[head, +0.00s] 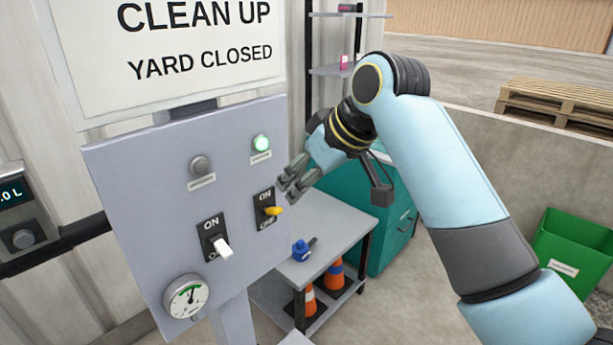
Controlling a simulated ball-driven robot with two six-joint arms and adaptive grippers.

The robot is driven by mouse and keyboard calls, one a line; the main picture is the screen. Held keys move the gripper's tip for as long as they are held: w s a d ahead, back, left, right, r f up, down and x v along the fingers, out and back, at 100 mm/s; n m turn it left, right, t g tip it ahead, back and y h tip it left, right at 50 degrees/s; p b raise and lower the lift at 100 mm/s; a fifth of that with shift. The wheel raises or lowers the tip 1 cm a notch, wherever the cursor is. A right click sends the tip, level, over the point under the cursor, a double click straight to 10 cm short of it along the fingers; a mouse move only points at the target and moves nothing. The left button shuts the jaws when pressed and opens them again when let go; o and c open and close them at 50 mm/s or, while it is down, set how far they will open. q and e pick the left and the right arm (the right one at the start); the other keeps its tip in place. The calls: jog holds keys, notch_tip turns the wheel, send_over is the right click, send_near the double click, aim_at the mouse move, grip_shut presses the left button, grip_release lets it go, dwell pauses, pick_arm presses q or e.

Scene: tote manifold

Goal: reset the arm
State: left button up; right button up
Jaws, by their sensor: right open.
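My right arm (440,170) comes in from the right, light blue with dark joints. Its gripper (290,182) is open and empty, just in front of the grey control panel (130,200), close to the switch with the yellow lever (272,210). I cannot tell whether a finger touches the panel. A second switch with a white lever (223,247) sits lower left, its lever pointing down. The green lamp (261,142) is lit; the other lamp (200,166) is grey. My left gripper is not in view.
A pressure gauge (186,297) is at the panel's lower left. Behind are a grey bench (325,232) with a blue object (300,250), orange cones (335,277) below, and a teal cabinet (400,235). A green bin (572,246) stands right; a pallet (560,100) lies beyond the low wall.

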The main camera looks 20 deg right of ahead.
jog(key=shift+s+d+r, duration=0.1)
jog(key=shift+s+r, duration=0.3)
jog(key=shift+r, duration=0.05)
jog(key=s+d+f+m+g+b, duration=0.15)
jog(key=s+f+b, duration=0.4)
jog(key=f, duration=1.05)
jog(key=s+d+f+g+h+b, duration=0.15)
jog(key=s+f+b, duration=0.4)
jog(key=f, duration=0.95)
jog(key=s+d+f+m+g+b, duration=0.1)
jog(key=s+f+g+b, duration=0.35)
jog(key=f, duration=1.15)
jog(key=s+d+f+h+b, duration=0.1)
jog(key=s+d+f+b, duration=0.2)
jog(key=s+f, duration=1.2)
jog(key=s+d+f+m+t+h+b, duration=0.1)
jog(key=s+d+f+b, duration=0.2)
jog(key=s+f, duration=1.2)
jog(key=shift+s+d+f+b, duration=0.15)
jog(key=shift+s+d+b, duration=0.05)
jog(key=shift+s+b, duration=1.35)
